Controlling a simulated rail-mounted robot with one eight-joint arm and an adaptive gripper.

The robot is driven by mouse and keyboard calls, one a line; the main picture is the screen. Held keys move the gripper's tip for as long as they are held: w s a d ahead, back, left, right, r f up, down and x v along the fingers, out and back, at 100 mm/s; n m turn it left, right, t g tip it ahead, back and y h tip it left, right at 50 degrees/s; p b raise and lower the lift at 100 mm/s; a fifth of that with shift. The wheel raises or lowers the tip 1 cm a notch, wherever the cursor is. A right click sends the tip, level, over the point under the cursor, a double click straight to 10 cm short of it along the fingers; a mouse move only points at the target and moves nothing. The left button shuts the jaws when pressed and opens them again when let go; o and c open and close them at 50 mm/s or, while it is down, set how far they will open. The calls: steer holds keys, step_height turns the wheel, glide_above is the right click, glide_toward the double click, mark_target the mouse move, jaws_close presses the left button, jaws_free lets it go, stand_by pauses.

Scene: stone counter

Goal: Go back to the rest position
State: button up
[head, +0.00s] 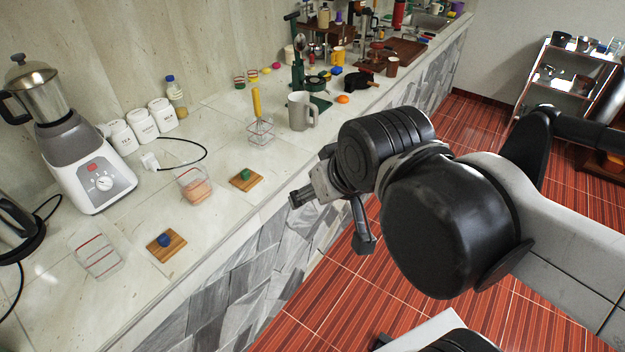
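My gripper (331,222) is in the air in front of the counter's front edge, over the red floor. Its two fingers are spread apart, one toward the left and one downward, and I see nothing between them. My arm (450,215) comes in from the right of the picture and hides part of the counter front and the floor. The gripper is apart from the counter and from everything on it.
A shelf rack (570,75) stands at the back right.

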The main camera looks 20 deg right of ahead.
steer(key=shift+s+d+f, duration=0.1)
step_height(320, 180, down, 6)
steer(key=b, duration=0.6)
